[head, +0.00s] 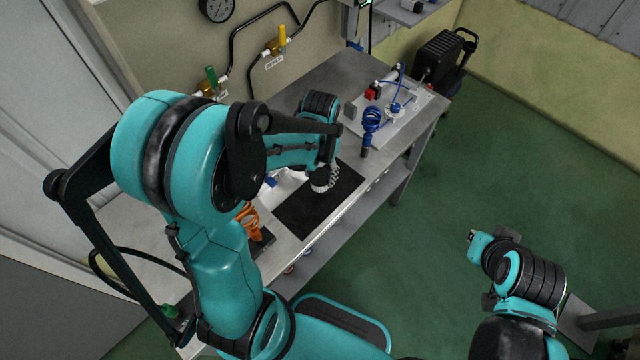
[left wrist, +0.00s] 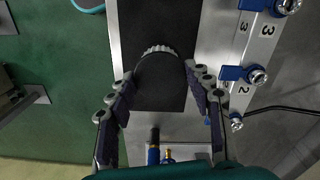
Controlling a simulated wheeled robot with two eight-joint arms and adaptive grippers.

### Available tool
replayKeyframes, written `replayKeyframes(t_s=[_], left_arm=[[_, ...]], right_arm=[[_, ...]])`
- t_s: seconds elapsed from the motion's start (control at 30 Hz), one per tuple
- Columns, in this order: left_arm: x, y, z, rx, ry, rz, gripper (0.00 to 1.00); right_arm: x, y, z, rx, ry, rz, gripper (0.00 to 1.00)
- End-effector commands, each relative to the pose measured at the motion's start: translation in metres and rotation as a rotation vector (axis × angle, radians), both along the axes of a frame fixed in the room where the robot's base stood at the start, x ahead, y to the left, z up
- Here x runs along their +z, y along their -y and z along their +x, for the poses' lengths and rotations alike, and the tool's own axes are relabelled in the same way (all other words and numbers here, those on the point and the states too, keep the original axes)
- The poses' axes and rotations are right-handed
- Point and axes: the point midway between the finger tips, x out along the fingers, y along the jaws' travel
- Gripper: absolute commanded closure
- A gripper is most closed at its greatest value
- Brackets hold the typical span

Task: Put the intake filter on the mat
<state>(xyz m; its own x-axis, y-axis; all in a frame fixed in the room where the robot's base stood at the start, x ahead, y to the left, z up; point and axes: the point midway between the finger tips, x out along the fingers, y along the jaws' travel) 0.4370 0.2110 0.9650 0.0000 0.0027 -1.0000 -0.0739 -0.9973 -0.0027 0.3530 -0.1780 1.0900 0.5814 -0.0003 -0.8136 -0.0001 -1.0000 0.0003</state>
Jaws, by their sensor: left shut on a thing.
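The intake filter (head: 320,186) appears as a short black cylinder with a pale ridged rim. My left gripper (head: 322,172) is shut on it, over the far part of the black mat (head: 298,218). In the left wrist view the filter (left wrist: 158,78) sits between the two dark finger pads of my left gripper (left wrist: 162,95), and the mat (left wrist: 155,22) shows behind it. I cannot tell whether the filter touches the mat. My right arm is at the lower right, over the floor.
A numbered metal strip with blue fittings (left wrist: 245,60) runs beside the mat. My left arm hides part of the bench.

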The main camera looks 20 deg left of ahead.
Motion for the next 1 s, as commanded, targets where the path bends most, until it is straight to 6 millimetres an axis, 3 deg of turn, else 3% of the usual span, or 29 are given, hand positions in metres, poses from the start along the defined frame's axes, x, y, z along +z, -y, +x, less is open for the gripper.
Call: replayKeyframes(t_s=[0.17, 0.4, 0.77, 0.8, 0.87, 1.0], left_arm=[[-0.009, 0.002, -0.005, 0.0, 0.0, 0.0, 0.78], [-0.043, 0.002, -0.005, 0.0, 0.0, 0.0, 0.78], [-0.047, 0.002, -0.005, 0.0, 0.0, 0.0, 0.78], [-0.047, 0.002, -0.005, 0.0, 0.0, 0.0, 0.47], [-0.046, 0.002, -0.005, 0.0, 0.0, 0.0, 0.31], [-0.046, 0.002, -0.005, 0.0, 0.0, 0.0, 0.29]], right_arm=[[-0.004, 0.0, 0.0, 0.0, 0.0, 0.0, 1.0], [-0.018, 0.0, 0.0, 0.0, 0.0, 0.0, 1.0], [-0.02, 0.0, 0.0, 0.0, 0.0, 0.0, 1.0], [-0.02, 0.0, 0.0, 0.0, 0.0, 0.0, 1.0], [-0.019, 0.0, 0.0, 0.0, 0.0, 0.0, 1.0], [-0.019, 0.0, 0.0, 0.0, 0.0, 0.0, 1.0]])
